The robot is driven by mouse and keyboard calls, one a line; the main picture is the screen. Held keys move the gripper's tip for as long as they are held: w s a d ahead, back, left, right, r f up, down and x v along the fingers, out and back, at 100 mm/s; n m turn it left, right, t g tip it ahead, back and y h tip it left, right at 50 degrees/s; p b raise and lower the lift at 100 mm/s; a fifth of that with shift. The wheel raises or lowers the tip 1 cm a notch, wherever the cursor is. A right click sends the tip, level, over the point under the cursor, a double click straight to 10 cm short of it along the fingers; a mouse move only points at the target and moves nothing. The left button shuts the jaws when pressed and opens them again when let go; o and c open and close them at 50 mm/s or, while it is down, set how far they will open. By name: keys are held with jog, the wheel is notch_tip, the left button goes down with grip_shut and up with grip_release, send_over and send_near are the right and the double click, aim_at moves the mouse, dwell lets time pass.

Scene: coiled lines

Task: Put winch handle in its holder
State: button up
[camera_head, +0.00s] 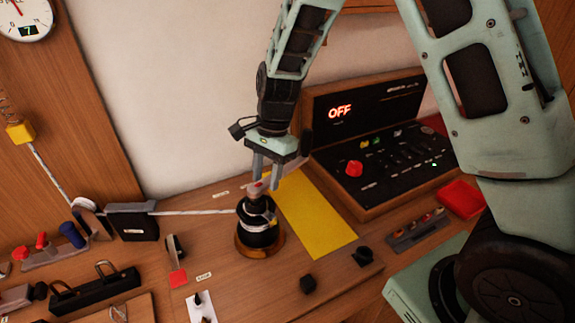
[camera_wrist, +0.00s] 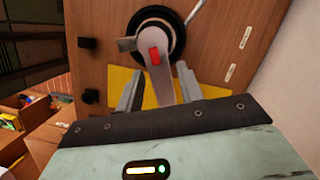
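The winch handle (camera_wrist: 160,85) is a grey bar with a red part, seen over the top of the black winch (camera_wrist: 150,25). In the head view, the winch (camera_head: 259,228) stands upright on a wooden base with a rope wrapped on it. My gripper (camera_head: 266,183) points down just above the winch. In the wrist view, my gripper (camera_wrist: 159,88) is open, with one finger on each side of the handle's grey bar and visible gaps. The handle is partly hidden by my gripper body. I cannot tell which fixture is the handle's holder.
A yellow mat (camera_head: 318,222) lies right of the winch. Behind it stands a control panel (camera_head: 385,150) reading OFF. A taut rope (camera_head: 190,212) runs left to a black block (camera_head: 132,221). Black knobs (camera_head: 308,284) and a red box (camera_head: 460,198) sit on the bench.

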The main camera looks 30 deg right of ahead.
grip_shut()
jog(key=shift+r, duration=0.2)
jog(key=shift+r+p, duration=0.25)
jog(key=shift+p, duration=0.3)
jog(key=p+v, duration=0.4)
jog(key=shift+a+r, duration=0.2)
jog(key=shift+r, duration=0.1)
jog(key=shift+f, duration=0.1)
